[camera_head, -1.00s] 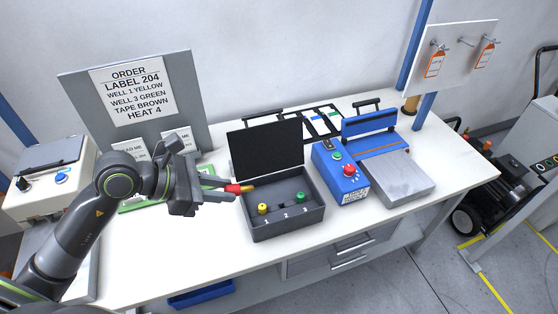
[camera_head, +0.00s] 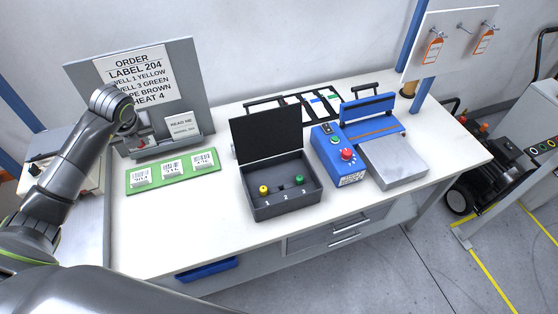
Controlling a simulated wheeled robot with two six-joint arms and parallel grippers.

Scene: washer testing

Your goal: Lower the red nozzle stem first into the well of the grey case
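The grey case (camera_head: 284,207) stands open on the bench with its dark lid raised at the back. A yellow nozzle (camera_head: 263,190) sits at well 1 and a green nozzle (camera_head: 299,180) at well 3. Well 2 (camera_head: 282,188), between them, shows only a small dark shape and no red nozzle. My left gripper (camera_head: 145,143) is at the left by the order board, well away from the case. My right gripper is out of view.
A green mat (camera_head: 173,181) with several label cards lies left of the case. The order board (camera_head: 186,75) stands behind it. A blue control box (camera_head: 340,157) and a sealer with a metal plate (camera_head: 395,165) stand to the right. The front bench strip is clear.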

